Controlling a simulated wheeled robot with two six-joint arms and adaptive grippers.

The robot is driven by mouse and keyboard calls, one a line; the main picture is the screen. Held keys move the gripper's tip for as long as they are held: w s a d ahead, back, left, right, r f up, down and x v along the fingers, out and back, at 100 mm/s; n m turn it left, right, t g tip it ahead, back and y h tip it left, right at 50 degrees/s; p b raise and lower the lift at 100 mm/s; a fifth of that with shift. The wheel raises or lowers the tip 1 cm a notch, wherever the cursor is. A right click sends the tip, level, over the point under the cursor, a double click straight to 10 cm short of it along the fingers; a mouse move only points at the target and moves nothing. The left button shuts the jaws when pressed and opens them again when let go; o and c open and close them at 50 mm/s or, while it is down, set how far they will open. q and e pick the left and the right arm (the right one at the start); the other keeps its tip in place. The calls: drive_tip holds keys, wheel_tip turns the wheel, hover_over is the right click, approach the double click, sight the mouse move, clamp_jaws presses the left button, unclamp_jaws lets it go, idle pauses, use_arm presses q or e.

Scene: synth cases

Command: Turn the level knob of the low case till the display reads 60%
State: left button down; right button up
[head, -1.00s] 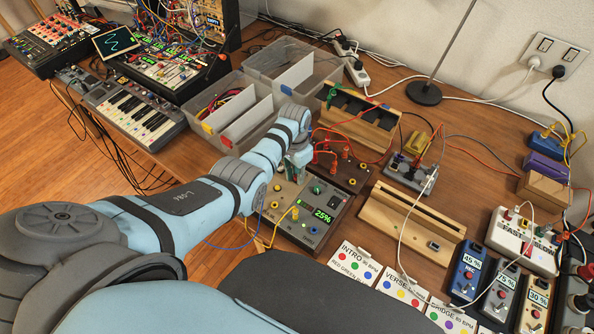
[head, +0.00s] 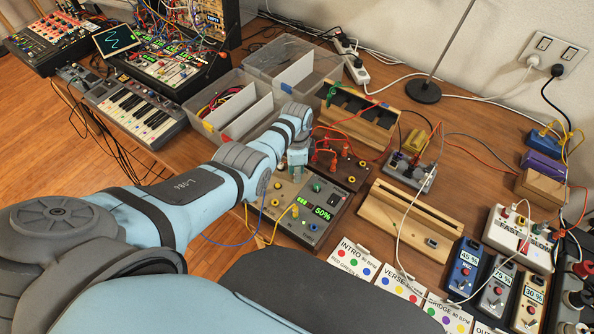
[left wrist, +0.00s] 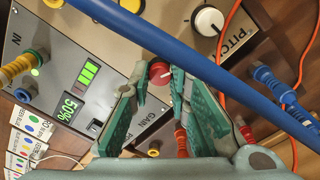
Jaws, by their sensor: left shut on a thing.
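The low case (head: 291,228) stands near the table's front edge. Its green display (head: 323,214) reads 50%; the display also shows in the left wrist view (left wrist: 70,108), beside lit green bars. My left gripper (head: 297,168) reaches down over the far left part of the case. In the left wrist view its green-padded fingers (left wrist: 158,90) are shut on a red level knob (left wrist: 160,72) with a white pointer mark. The knob's own label cannot be read. In the head view the gripper hides the knob. My right gripper is not in view.
A blue cable (left wrist: 200,62) crosses the left wrist view close to the fingers. A yellow plug (head: 295,210) sits in the case's front. Red plugs and cables (head: 325,155) stand just behind. A slotted wooden stand (head: 408,222) is to the right, with paper cards in front.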

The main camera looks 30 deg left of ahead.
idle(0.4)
use_arm(q)
drive_tip(key=c, duration=1.5)
unclamp_jaws()
drive_tip(key=shift+r, duration=0.1)
drive_tip(key=r, duration=1.1)
drive_tip(key=shift+w+r, duration=0.2)
drive_tip(key=shift+r, duration=0.2)
